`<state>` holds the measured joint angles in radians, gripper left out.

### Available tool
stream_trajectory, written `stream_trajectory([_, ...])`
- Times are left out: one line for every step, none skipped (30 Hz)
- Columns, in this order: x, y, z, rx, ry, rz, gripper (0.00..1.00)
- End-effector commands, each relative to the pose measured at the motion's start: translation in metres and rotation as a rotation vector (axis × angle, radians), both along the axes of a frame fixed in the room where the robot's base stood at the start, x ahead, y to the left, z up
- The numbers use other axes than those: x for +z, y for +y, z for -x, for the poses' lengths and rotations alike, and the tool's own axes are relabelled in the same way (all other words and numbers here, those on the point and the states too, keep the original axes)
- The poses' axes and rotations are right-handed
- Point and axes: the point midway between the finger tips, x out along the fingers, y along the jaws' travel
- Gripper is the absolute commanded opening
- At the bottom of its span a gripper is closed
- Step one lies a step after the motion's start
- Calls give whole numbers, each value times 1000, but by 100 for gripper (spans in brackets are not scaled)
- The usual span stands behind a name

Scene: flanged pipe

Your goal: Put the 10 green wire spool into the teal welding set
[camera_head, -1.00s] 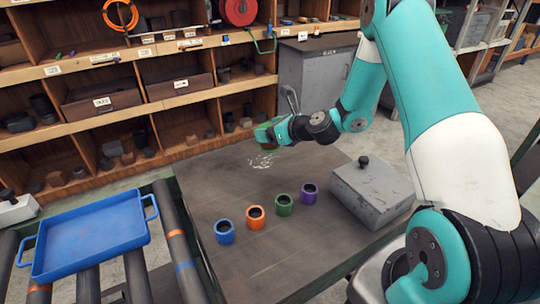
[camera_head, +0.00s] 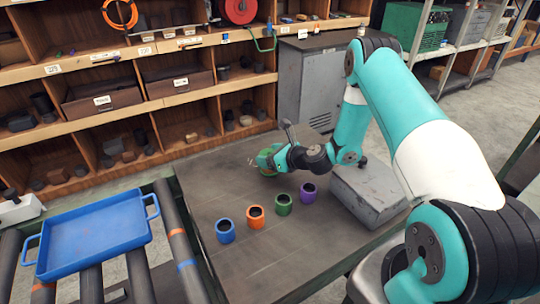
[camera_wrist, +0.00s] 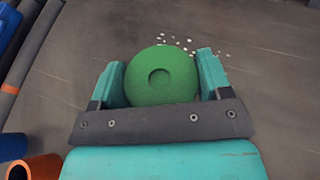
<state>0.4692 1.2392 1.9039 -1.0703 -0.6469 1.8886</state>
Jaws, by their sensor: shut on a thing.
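A round green piece (camera_wrist: 160,75) with a shallow round dimple in its face, apparently the green wire spool, sits between the two teal fingers of my gripper (camera_wrist: 161,80). My gripper is shut on it. In the head view the green piece (camera_head: 264,160) shows at the end of my arm, low over the far part of the table; I cannot tell whether it touches the table. The gripper's wrist hides part of it there. I cannot pick out a teal welding set in either view.
Blue (camera_head: 225,231), orange (camera_head: 255,217), green (camera_head: 284,204) and purple (camera_head: 308,193) cups stand in a row on the table (camera_head: 222,186). A grey metal box (camera_head: 370,196) is at right. A blue tray (camera_head: 92,246) lies on rollers at left. Shelves stand behind.

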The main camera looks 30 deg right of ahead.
Motion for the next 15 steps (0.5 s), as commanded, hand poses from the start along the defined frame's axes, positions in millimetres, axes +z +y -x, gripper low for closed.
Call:
stream_trajectory([0,0,-1,0,-3,-1,43])
stream_trajectory([-1,0,-1,0,-3,-1,43])
stream_trajectory([-2,0,-1,0,-3,-1,43])
stream_trajectory([-3,0,-1,0,-3,-1,43])
stream_trajectory([-4,0,0,0,0,0,76])
stream_trajectory([-3,0,0,0,1,0,85])
stream_trajectory([-3,0,0,0,1,0,92])
stream_trajectory([-3,0,0,0,1,0,97])
stream_trajectory([-3,0,0,0,1,0,97])
stream_trajectory([-3,0,0,0,1,0,97])
stream_trajectory([-3,0,0,0,1,0,97])
stream_trajectory([-3,0,0,0,1,0,97])
stream_trajectory([-3,0,0,0,1,0,97])
stream_trajectory([-3,0,0,0,1,0,97])
stream_trajectory([-3,0,0,0,1,0,97])
